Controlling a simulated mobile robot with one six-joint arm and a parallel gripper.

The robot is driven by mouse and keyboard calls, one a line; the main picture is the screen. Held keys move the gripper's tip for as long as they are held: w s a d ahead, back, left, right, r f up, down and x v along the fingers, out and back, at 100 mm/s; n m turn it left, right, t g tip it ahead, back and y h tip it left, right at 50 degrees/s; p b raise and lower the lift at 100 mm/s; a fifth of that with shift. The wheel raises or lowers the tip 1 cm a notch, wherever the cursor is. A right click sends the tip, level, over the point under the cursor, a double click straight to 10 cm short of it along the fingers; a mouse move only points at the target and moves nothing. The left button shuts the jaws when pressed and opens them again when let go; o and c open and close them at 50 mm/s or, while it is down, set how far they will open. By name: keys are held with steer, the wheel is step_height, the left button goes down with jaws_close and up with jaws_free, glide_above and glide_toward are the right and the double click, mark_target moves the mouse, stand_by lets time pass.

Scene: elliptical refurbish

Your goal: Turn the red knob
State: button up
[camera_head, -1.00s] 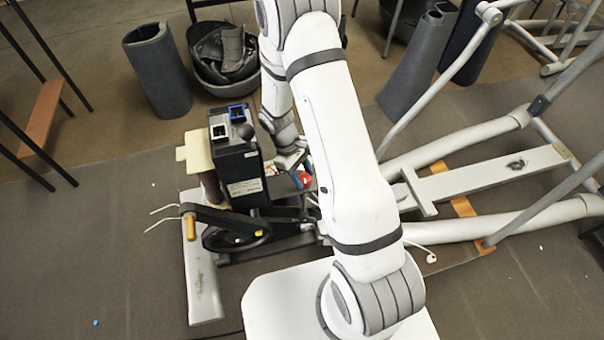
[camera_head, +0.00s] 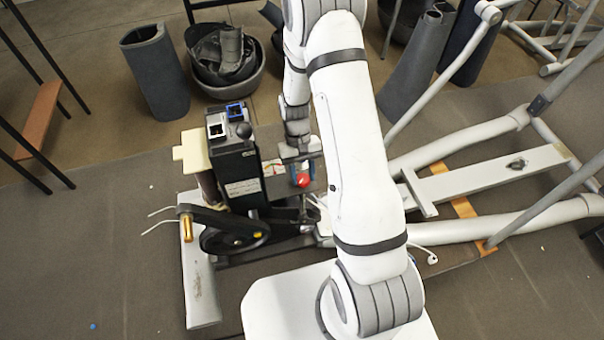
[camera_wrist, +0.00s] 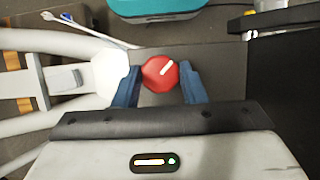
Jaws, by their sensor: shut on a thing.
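The red knob (camera_wrist: 160,73) is round with a white pointer line slanting to the upper right in the wrist view. It also shows in the head view as a small red spot (camera_head: 303,180) beside the black upright unit (camera_head: 236,165). My gripper (camera_wrist: 159,84) has its two blue fingers on the left and right sides of the knob, shut on it. In the head view my gripper (camera_head: 301,163) is at the knob, partly hidden by my arm. The panel under the knob is mostly covered.
White elliptical frame tubes (camera_head: 480,215) lie to the right. Grey bins (camera_head: 157,75) stand behind. A teal-fronted thing (camera_wrist: 158,8) is at the top of the wrist view.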

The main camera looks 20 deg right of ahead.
steer(key=shift+m, duration=0.4)
steer(key=o, duration=1)
steer(key=v, duration=0.7)
steer(key=shift+w+d+r, duration=0.15)
steer(key=shift+r, duration=0.25)
